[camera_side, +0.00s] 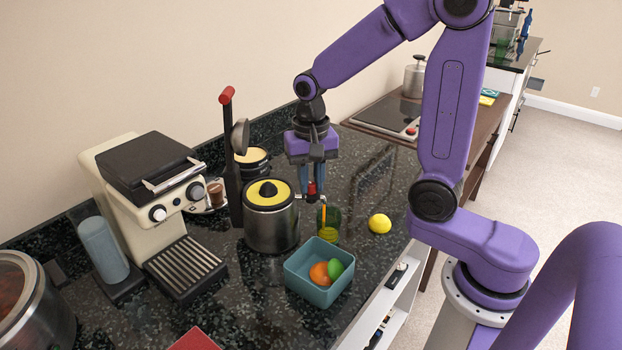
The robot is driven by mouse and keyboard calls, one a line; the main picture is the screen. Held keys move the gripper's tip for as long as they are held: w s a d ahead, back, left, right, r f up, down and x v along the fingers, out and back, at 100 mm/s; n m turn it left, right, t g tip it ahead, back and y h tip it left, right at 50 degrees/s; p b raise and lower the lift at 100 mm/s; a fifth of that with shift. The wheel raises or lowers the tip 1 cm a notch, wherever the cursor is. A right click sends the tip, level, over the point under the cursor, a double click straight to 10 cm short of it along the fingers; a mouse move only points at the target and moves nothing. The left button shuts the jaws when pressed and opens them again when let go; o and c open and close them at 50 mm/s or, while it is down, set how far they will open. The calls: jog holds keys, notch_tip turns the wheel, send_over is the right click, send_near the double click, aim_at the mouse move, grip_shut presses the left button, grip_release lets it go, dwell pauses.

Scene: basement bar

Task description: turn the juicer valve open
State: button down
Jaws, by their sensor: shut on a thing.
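The juicer (271,222) is a steel cylinder with a yellow top and a black cone, standing in the middle of the dark counter. Its valve (311,188) has a red handle and sits on a thin spout at the juicer's right side. My gripper (312,184) points down from above, its fingers at the valve's red handle and shut on it. The fingers partly hide the valve, so its exact angle is hard to tell. A green glass (328,225) with some yellow in it stands below the spout.
A teal bin (300,288) with an orange and a green fruit stands in front of the glass. A lemon (379,223) lies right of the glass. A black press with a red-tipped lever (232,160) stands behind the juicer. A cream coffee machine (130,215) is at left.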

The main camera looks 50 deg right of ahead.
aim_at(311, 184)
jog(key=shift+m, duration=0.6)
jog(key=c, duration=1)
grip_release()
notch_tip(311, 184, up, 18)
jog(key=shift+f, duration=0.25)
jog(key=shift+f, duration=0.1)
jog(key=s+f+n, duration=0.5)
jog(key=s+n, duration=0.2)
jog(key=s+a+f+n, duration=0.1)
jog(key=s+f+n, duration=0.4)
jog(key=s+n, duration=0.2)
jog(key=s+a+f+n, duration=0.1)
jog(key=s+f+n, duration=0.5)
jog(key=s+n, duration=0.1)
jog(key=shift+a, duration=0.1)
